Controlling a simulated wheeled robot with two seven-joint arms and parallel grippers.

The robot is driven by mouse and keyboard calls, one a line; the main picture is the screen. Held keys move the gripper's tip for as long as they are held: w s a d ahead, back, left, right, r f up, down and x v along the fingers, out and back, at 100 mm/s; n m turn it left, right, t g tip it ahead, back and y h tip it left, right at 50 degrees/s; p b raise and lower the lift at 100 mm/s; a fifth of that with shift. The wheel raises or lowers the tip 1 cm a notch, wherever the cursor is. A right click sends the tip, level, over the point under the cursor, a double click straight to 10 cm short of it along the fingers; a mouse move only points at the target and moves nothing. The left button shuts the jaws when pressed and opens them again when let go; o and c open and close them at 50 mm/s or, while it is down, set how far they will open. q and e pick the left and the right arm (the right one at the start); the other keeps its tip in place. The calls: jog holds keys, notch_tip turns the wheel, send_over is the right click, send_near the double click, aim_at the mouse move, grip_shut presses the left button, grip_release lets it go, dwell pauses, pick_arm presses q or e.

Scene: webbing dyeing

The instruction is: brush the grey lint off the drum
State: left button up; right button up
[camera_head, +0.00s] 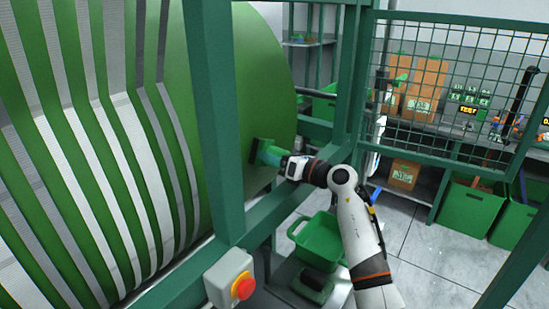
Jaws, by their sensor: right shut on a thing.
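The large green drum (262,75) fills the left side, with grey and white webbing bands (75,130) running around it. My right gripper (281,159) is shut on a green brush (269,152) and holds it at the drum's flat end face. The brush's dark head is turned to the drum and looks to be against it or very close; I cannot tell which. No grey lint can be made out on the visible drum face. My left gripper is not in view.
A green frame post (218,120) stands between the drum's bands and my right arm. A red stop button (243,287) sits at the bottom. A green bin (318,242) stands below the arm. A mesh guard (455,90) and shelves with boxes are at the right.

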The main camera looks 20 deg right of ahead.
jog(key=shift+w+d+f+b, duration=0.1)
jog(key=shift+w+d+b, duration=0.35)
jog(key=shift+d, duration=0.2)
jog(key=shift+w+d+b, duration=0.45)
jog(key=shift+d, duration=0.15)
jog(key=shift+w+d, duration=0.25)
jog(key=shift+d, duration=0.1)
jog(key=shift+s+a+r+p, duration=0.15)
jog(key=shift+a+r+p, duration=0.1)
jog(key=shift+a+p, duration=0.15)
jog(key=shift+s+a+p, duration=0.5)
jog(key=shift+a+p, duration=0.1)
jog(key=shift+s+a+f+p, duration=0.1)
jog(key=shift+s+a+p, duration=0.4)
jog(key=shift+a, duration=0.2)
